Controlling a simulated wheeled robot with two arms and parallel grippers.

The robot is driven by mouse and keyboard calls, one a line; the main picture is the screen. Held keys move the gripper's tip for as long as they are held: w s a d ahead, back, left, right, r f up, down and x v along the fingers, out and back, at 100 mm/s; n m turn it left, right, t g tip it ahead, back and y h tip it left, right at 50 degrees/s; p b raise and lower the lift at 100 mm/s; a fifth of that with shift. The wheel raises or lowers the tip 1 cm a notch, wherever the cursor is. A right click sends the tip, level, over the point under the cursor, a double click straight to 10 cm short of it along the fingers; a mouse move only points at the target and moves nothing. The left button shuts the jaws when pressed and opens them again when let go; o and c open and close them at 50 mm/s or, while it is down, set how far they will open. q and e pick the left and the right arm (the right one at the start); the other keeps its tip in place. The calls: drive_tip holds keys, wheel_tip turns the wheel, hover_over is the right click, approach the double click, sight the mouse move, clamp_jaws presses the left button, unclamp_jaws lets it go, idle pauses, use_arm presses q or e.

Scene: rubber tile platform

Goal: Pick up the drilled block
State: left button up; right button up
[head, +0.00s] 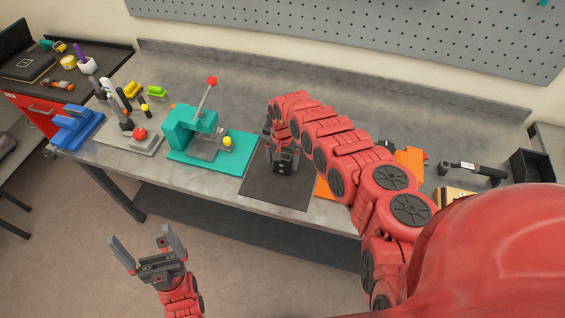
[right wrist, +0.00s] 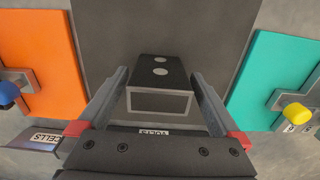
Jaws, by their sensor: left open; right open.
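The drilled block (right wrist: 160,75) is a dark block with two pale round spots on its top and a grey-framed end face. In the right wrist view it sits on the dark mat (right wrist: 112,35) between the two fingers of my right gripper (right wrist: 160,82). The fingers are open, one along each side, with a narrow gap visible on each side. In the head view my right gripper (head: 283,158) is low over the dark mat (head: 262,190), and the arm and gripper hide much of that spot. My left gripper (head: 142,243) is open and empty in front of the bench.
A teal fixture (head: 190,130) with a red-knobbed lever stands left of the mat. An orange plate (head: 322,188) is to its right, partly behind my arm. Further left are a grey base with a red button (head: 140,134) and a blue stand (head: 78,128). A black-handled tool (head: 478,170) lies right.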

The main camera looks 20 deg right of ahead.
clamp_jaws()
idle(0.6)
drive_tip(key=shift+w+d+r, duration=0.1)
